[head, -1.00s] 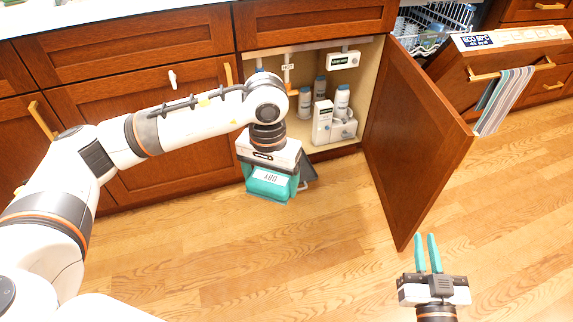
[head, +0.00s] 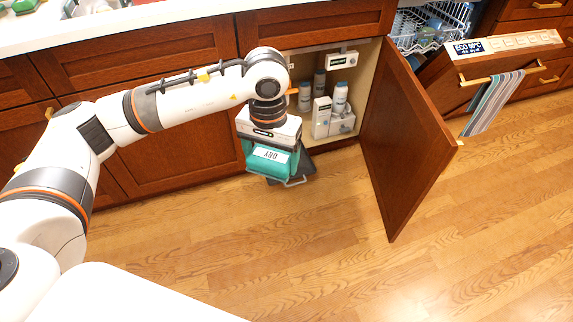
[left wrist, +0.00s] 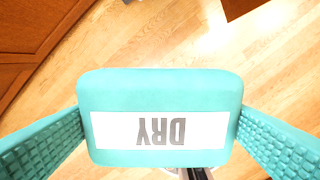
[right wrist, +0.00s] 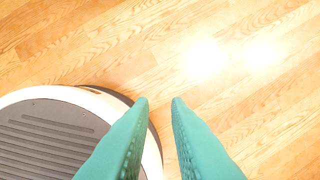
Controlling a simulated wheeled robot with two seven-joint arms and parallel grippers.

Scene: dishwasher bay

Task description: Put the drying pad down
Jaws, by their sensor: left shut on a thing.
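The drying pad (head: 268,160) is a teal block with a white label reading DRY. In the left wrist view the pad (left wrist: 160,85) fills the middle, with a teal finger on each side. My left gripper (head: 270,143) is shut on it, in front of the open under-sink cabinet. The pad is over the wooden floor; I cannot tell its exact height. My right gripper (right wrist: 160,102) shows only in the right wrist view. Its teal fingers are apart with nothing between them, above bare floor.
A dark grey thing with a pale handle (head: 296,170) lies just behind and below the pad. The cabinet door (head: 405,140) stands open on the right. Bottles (head: 340,98) stand inside the cabinet. The dishwasher door (head: 500,62) is open with a striped towel (head: 492,103). The floor in front is clear.

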